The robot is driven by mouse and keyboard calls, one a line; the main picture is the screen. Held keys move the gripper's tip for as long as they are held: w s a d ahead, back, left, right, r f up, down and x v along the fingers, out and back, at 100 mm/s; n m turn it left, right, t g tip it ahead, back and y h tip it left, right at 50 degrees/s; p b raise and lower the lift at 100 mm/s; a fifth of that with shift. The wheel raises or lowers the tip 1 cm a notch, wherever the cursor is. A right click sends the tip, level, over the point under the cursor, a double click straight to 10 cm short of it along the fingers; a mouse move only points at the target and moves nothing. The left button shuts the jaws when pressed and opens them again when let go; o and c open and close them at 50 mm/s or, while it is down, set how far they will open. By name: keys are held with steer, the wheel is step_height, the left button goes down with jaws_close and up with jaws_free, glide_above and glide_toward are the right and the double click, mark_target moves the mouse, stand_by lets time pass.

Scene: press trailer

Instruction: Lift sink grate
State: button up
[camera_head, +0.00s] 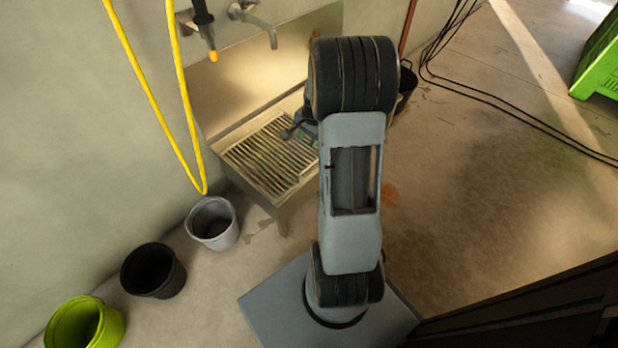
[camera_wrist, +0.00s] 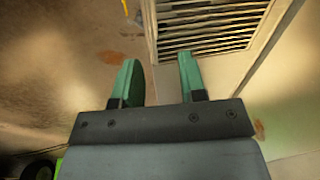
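The sink grate (camera_head: 268,158) is a slatted metal rack lying flat in the low sink against the wall. In the wrist view the grate (camera_wrist: 212,24) shows at the top, with its slats running across. My gripper (camera_wrist: 158,72) is open, with two green fingers apart and nothing between them. In the wrist view its fingertips appear just below the grate's near edge; I cannot tell how high they are. In the head view my arm hides the right part of the sink and most of the gripper.
A grey bucket (camera_head: 213,224), a black bucket (camera_head: 153,271) and a lime green bucket (camera_head: 86,325) stand along the wall. A yellow hose (camera_head: 150,90) hangs left of the sink. A tap (camera_head: 257,22) is above it.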

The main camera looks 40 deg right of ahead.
steer(key=m+b, duration=0.1)
steer(key=b, duration=0.1)
glide_toward(309, 167)
steer(key=b+x, duration=0.5)
steer(key=x, duration=0.3)
steer(key=shift+w+f, duration=0.2)
steer(key=shift+f, duration=0.05)
steer(key=shift+c, duration=0.4)
jaws_close()
